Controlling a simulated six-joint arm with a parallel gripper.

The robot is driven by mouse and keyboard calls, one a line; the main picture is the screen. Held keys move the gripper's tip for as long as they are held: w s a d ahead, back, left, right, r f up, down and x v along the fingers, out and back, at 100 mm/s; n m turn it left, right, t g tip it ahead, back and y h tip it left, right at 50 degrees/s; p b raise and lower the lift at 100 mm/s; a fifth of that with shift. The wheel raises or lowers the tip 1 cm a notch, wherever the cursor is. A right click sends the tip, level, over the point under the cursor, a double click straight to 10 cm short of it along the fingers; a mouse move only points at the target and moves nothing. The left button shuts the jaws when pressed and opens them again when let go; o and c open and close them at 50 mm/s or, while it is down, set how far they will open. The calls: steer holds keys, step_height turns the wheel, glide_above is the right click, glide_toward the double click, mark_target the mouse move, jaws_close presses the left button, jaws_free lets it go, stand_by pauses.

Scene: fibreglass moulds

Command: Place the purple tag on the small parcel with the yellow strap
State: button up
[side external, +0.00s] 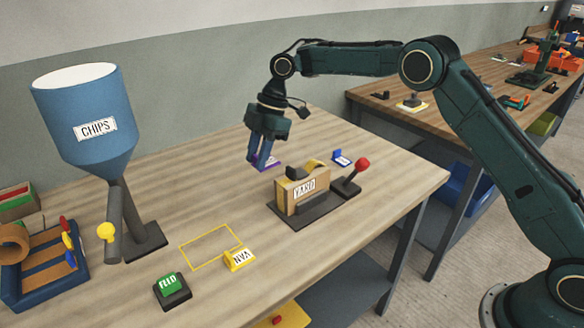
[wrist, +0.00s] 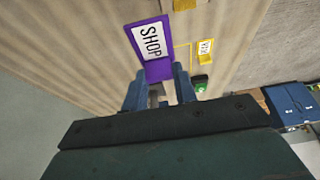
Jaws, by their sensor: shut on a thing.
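The purple tag (wrist: 158,70) bears a white label reading SHOP. In the wrist view its lower purple part lies between my fingertips. My gripper (wrist: 159,76) is shut on it. In the side external view my gripper (side external: 262,162) points down, low over the far side of the bench, and partly hides the purple tag (side external: 272,165). To its right stands a tan box-like piece (side external: 290,204) with a YARD label and a yellow curved part on top.
A red-knobbed lever (side external: 362,164) and a blue sign (side external: 341,158) stand right of my gripper. A yellow VAN sign (side external: 239,260) is beside a yellow outline (side external: 195,267) on bare wood. A green FEED button (side external: 169,285) and a blue CHIPS hopper (side external: 85,100) are left.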

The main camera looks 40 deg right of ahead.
step_height(320, 180, up, 4)
glide_above(305, 170)
steer(key=d, duration=0.1)
steer(key=shift+f, duration=3.8)
steer(key=shift+f, duration=0.15)
steer(key=o, duration=0.9)
steer(key=shift+o, duration=0.2)
steer(key=v, duration=1.2)
steer(key=shift+d, duration=0.1)
